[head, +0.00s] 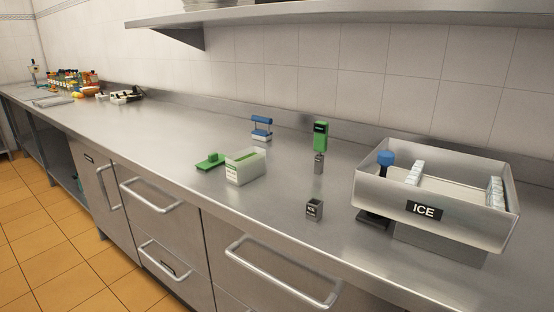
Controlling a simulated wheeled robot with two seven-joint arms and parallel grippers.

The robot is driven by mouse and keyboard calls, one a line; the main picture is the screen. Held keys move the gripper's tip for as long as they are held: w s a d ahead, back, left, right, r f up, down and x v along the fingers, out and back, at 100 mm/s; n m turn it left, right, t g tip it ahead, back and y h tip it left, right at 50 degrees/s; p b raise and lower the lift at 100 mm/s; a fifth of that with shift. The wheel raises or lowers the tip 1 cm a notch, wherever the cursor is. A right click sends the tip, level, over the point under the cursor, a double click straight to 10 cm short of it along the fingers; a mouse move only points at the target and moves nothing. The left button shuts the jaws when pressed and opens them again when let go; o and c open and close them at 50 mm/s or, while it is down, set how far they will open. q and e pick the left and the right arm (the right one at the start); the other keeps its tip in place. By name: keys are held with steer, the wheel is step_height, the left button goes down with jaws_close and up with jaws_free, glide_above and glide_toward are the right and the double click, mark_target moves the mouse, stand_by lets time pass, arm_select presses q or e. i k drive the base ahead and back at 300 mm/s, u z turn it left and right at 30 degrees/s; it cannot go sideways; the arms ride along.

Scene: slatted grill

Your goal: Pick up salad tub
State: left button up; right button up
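A small pale tub (246,168) with green contents and a white label on its front stands upright on the steel counter; it looks like the salad tub, but I cannot read the label. A green flat piece with a raised knob, like a lid (209,161), lies just left of it on the counter, apart from the tub. Neither of my grippers is in view.
Behind are a blue-handled item (261,128) and a green-topped dispenser (320,137). A small dark-labelled metal box (314,209) stands near the front edge. A large steel ICE bin (380,189) is at right. A shelf (340,14) overhangs.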

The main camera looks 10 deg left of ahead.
mark_target(247, 164)
steer(key=u, duration=2.35)
steer(key=i, duration=2.55)
steer(key=z, duration=2.35)
